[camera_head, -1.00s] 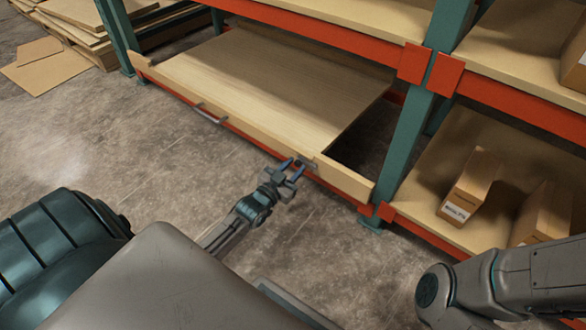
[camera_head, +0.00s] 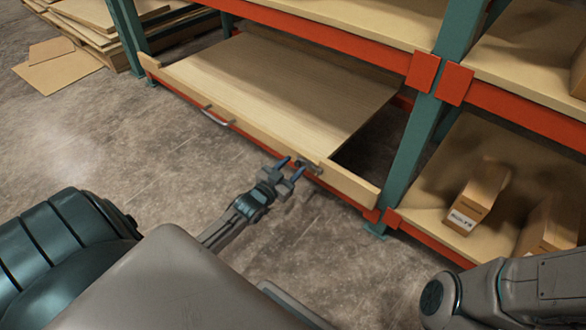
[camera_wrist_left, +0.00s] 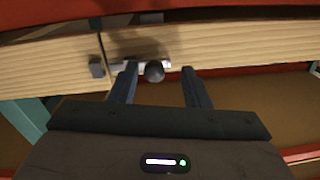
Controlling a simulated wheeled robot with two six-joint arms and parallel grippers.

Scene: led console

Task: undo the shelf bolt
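The shelf bolt is a small metal slide with a round dark knob (camera_wrist_left: 155,70) on a pale wooden board (camera_wrist_left: 230,45). In the head view the bolt (camera_head: 312,165) sits near the right end of the low board's front lip. A small dark block (camera_wrist_left: 96,67) is left of the bolt in the left wrist view, near a seam in the wood. My left gripper (camera_head: 291,167) is open at the bolt. In the wrist view its two fingers (camera_wrist_left: 160,82) stand either side of the knob, with gaps; contact does not show. My right gripper is out of view.
The low wooden shelf (camera_head: 290,80) has a metal handle (camera_head: 217,116) on its front. A teal post (camera_head: 415,145) stands right of it, with cardboard boxes (camera_head: 478,197) beyond. An orange beam (camera_head: 340,40) runs above. The concrete floor (camera_head: 120,140) in front is clear.

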